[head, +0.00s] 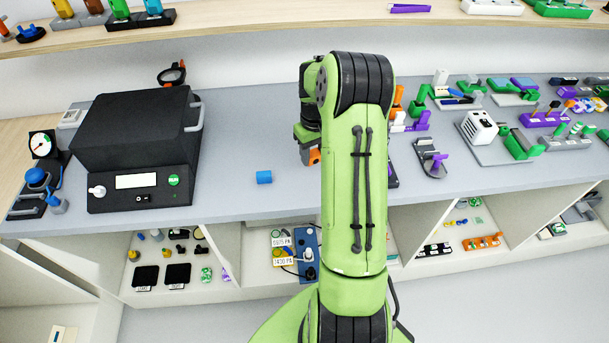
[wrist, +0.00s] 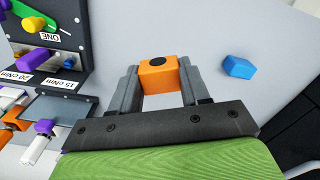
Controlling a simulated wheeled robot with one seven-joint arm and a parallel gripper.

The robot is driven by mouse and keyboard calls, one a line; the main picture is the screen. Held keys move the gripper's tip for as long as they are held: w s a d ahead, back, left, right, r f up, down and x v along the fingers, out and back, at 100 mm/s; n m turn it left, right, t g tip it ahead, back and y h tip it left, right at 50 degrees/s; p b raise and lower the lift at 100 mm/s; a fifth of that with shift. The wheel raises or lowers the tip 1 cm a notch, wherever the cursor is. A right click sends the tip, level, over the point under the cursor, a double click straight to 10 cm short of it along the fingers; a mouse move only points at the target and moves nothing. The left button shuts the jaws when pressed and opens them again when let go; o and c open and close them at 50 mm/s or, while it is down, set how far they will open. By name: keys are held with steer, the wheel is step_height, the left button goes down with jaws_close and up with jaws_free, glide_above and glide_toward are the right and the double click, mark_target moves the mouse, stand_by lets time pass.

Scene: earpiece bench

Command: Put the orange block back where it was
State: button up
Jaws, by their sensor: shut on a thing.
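The orange block (wrist: 158,76) is a small orange piece with a dark round mark on its side. My gripper (wrist: 158,82) is shut on it, with one grey finger on each side, in the wrist view. In the head view part of the orange block (head: 314,156) shows just left of my green arm, over the bench; my arm hides most of the gripper. I cannot tell whether the block touches the bench top.
A blue block (head: 264,177) lies on the grey bench (head: 235,150) left of my arm; it also shows in the wrist view (wrist: 238,67). A black box-shaped machine (head: 135,135) stands further left. Fixtures and tools crowd the right side. Bare bench surrounds the blue block.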

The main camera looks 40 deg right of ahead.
mark_target(313, 177)
step_height(313, 177, down, 7)
steer(key=shift+d+f, duration=0.1)
steer(key=shift+d, duration=0.05)
steer(key=o, duration=1.2)
steer(key=shift+f+b, duration=0.1)
steer(key=shift+b, duration=0.2)
steer(key=shift+c, duration=0.2)
